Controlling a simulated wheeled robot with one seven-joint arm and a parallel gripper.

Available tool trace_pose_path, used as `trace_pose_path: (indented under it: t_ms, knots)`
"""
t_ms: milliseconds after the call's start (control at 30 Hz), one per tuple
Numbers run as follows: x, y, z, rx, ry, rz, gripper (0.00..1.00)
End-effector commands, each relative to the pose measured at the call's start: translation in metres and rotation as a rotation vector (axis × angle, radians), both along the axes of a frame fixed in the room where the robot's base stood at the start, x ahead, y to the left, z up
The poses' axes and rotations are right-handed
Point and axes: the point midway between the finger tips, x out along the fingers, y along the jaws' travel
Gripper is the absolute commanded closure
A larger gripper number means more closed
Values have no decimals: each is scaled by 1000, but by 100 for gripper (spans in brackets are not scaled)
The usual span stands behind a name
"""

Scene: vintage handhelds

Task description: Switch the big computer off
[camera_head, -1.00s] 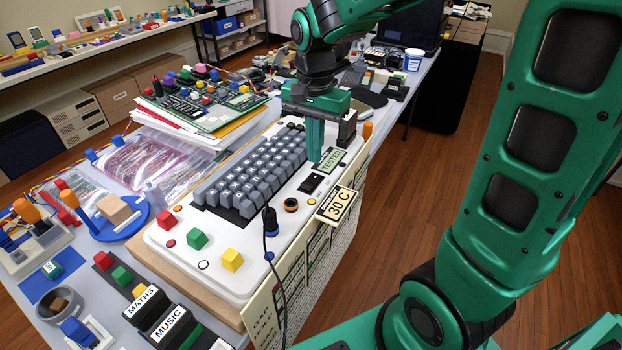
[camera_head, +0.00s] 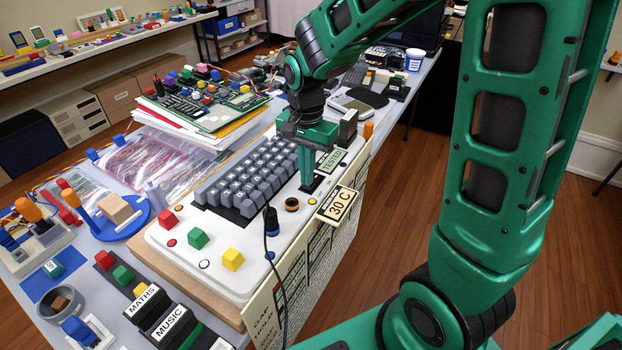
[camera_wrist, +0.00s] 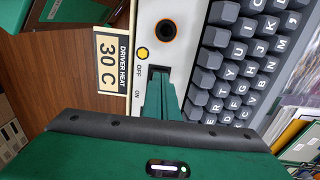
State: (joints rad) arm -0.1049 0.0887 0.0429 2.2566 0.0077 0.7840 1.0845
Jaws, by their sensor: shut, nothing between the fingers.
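The big computer (camera_head: 160,237) is a wide white keyboard unit with grey keys, coloured buttons and a round orange-ringed knob (camera_head: 292,204). Its black power switch (camera_head: 311,188) sits near the front edge; the wrist view shows OFF and ON labels beside the switch (camera_wrist: 156,72). My gripper (camera_head: 306,183) is shut and empty, pointing down with its fingertips at the switch; it also shows in the wrist view (camera_wrist: 160,80). The fingers cover much of the switch, so its rocker position and exact contact are hidden. A yellow round light (camera_wrist: 142,53) is next to OFF.
A "30 C" tag (camera_head: 338,204) stands at the computer's front edge, close to my fingers. A "TESTED" label (camera_head: 331,161) and a black block (camera_head: 347,128) are just behind. A black cable (camera_head: 268,225) hangs over the front. Circuit boards (camera_head: 215,105) lie on papers at the back.

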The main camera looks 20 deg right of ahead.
Motion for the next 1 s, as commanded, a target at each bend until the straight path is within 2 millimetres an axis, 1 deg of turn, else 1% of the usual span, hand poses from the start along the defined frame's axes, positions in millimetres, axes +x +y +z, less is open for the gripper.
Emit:
trace_pose_path:
  t_ms: [400,767,867,1000]
  knots:
    - [0,-1,-1,0,0,-1,100]
    - [0,-1,-8,-1,1,-1,100]
    - [0,-1,-6,-1,-1,-1,100]
    - [1,0,4,0,-2,-1,100]
